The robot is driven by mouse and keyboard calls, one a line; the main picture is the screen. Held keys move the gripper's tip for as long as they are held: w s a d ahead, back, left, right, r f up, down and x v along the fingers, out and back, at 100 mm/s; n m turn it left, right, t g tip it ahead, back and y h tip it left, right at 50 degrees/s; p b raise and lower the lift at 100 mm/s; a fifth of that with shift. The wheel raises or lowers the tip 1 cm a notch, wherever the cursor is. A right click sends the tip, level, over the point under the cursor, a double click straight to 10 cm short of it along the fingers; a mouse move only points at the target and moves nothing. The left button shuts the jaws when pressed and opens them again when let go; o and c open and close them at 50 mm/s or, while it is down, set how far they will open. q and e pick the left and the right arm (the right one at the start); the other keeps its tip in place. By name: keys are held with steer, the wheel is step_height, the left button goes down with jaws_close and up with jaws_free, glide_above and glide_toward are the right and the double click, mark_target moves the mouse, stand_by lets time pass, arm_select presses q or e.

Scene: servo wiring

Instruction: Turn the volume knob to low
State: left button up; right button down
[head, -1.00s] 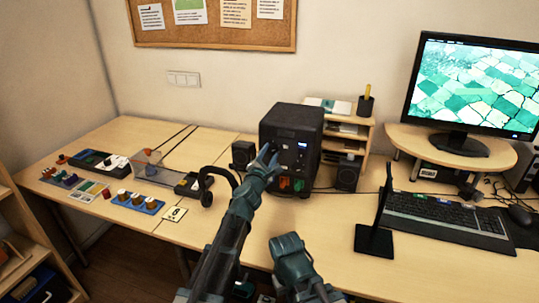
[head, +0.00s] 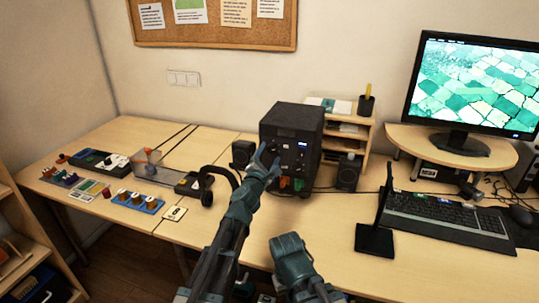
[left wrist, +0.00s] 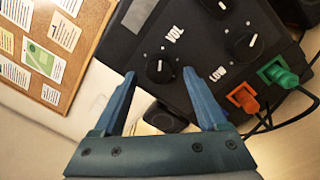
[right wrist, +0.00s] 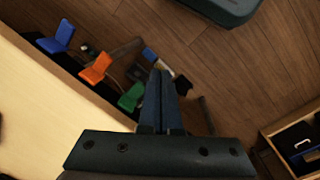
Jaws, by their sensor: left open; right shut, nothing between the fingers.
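The black speaker-like box (head: 291,118) stands on the desk, and its front panel carries dark round knobs. In the left wrist view, one knob (left wrist: 160,68) with a white pointer mark sits beside a label that seems to read VOL upside down. A LOW label (left wrist: 218,75) is on the same panel. My left gripper (left wrist: 158,76) is open, its fingertips on either side of that knob; contact cannot be told. It also shows at the box front in the head view (head: 267,156). My right gripper (right wrist: 160,85) is shut and empty, pointing down past the desk edge.
More knobs (left wrist: 246,44) sit close by on the panel. Orange (left wrist: 243,99) and green (left wrist: 279,73) plugs with black cables stick out below. A small speaker (head: 243,153) stands left of the box. A black stand (head: 375,240) is to the right. The desk's front middle is mostly clear.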

arm_select(q)
steer(key=v, duration=1.2)
steer(key=shift+s+b, duration=0.3)
steer(key=shift+b, duration=0.05)
steer(key=shift+a, duration=0.1)
